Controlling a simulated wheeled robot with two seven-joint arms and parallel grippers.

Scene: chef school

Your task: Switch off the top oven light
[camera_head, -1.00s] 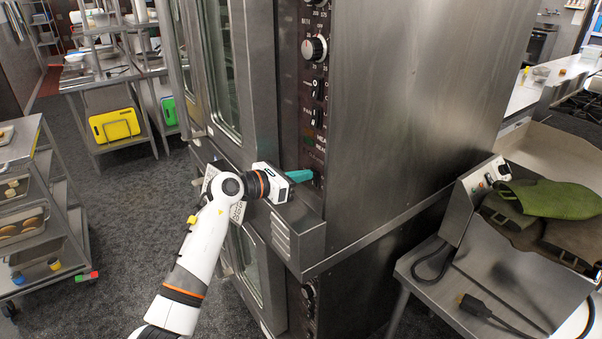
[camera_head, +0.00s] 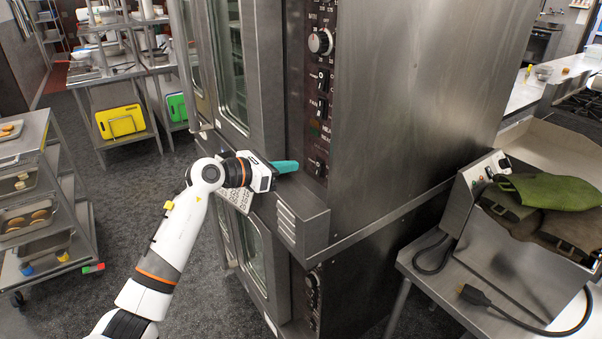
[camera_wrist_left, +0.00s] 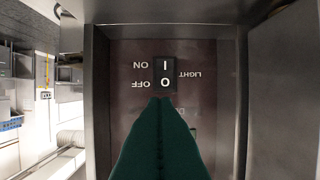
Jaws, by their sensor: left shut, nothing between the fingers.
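The top oven (camera_head: 420,90) is a tall steel unit with a dark control panel (camera_head: 321,110) on its front. The light switch (camera_head: 319,168) is the lowest rocker on that panel. In the left wrist view the light switch (camera_wrist_left: 165,73) is black, marked I beside ON and O beside OFF, with LIGHT printed next to it, upside down. My left gripper (camera_head: 297,166) has teal fingers, shut and empty, in front of the panel and short of the switch in the head view. In the wrist view its fingertips (camera_wrist_left: 161,100) appear just below the O end. My right gripper is not in view.
A steel ledge (camera_head: 300,205) juts out below the panel. More switches and a round knob (camera_head: 320,42) sit above the light switch. A rack with trays (camera_head: 45,215) stands at the left. A steel table with green mitts (camera_head: 548,192) is at the right.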

